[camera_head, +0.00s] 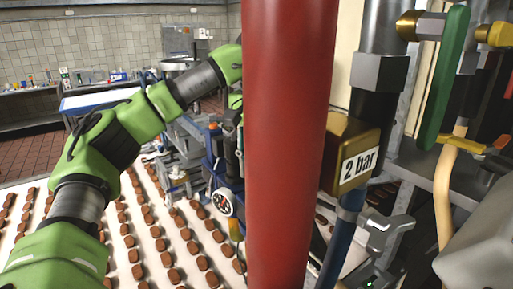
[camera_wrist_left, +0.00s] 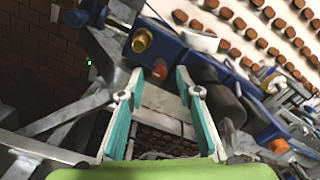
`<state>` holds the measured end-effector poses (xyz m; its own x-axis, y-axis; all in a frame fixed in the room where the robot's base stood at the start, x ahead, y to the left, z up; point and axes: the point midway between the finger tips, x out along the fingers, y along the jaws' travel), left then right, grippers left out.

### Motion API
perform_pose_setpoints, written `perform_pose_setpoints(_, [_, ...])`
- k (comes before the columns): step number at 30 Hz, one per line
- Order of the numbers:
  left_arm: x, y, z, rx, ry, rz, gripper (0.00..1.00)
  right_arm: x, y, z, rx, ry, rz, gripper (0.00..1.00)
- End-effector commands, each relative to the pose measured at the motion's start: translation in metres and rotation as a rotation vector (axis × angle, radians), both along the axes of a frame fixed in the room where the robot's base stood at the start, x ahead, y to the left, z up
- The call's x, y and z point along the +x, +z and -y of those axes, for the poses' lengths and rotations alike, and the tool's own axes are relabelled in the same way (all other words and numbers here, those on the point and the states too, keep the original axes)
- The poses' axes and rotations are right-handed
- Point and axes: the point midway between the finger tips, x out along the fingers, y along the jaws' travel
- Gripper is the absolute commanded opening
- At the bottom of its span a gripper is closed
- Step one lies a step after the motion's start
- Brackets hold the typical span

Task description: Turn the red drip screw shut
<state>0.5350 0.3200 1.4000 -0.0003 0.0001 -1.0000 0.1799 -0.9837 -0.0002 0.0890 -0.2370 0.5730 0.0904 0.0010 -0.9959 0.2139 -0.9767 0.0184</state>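In the left wrist view, the red drip screw (camera_wrist_left: 160,70) is a small red knob on a dark blue block, beside a brass fitting (camera_wrist_left: 141,40). My left gripper (camera_wrist_left: 159,78) is open, its two teal-padded fingers apart and nothing held between them. The red screw shows between the fingertips; whether it lies in their reach or farther off I cannot tell. In the head view, my green left arm reaches in from the left, and its gripper is hidden behind a thick red pipe. The red screw cannot be made out there. My right gripper is not in view.
The red pipe (camera_head: 285,130) stands close in the head view. Right of it are a brass box marked "2 bar" (camera_head: 347,158), a green-handled valve (camera_head: 443,78) and a grey bracket (camera_head: 388,236). Rows of brown biscuits cover the white conveyor (camera_head: 118,250).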

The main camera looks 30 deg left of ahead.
Motion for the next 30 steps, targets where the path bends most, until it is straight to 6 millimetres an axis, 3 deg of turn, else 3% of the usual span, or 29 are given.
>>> perform_pose_setpoints(17, [0.000, 0.096, 0.000, 0.001, 0.003, 0.007, 0.32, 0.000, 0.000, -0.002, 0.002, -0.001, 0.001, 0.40])
perform_pose_setpoints(23, [0.000, 0.112, 0.000, 0.000, 0.000, 0.002, 0.32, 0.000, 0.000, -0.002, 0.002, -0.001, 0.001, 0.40])
perform_pose_setpoints(30, [0.000, 0.115, 0.000, -0.001, 0.000, 0.001, 0.32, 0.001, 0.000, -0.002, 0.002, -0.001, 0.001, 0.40])
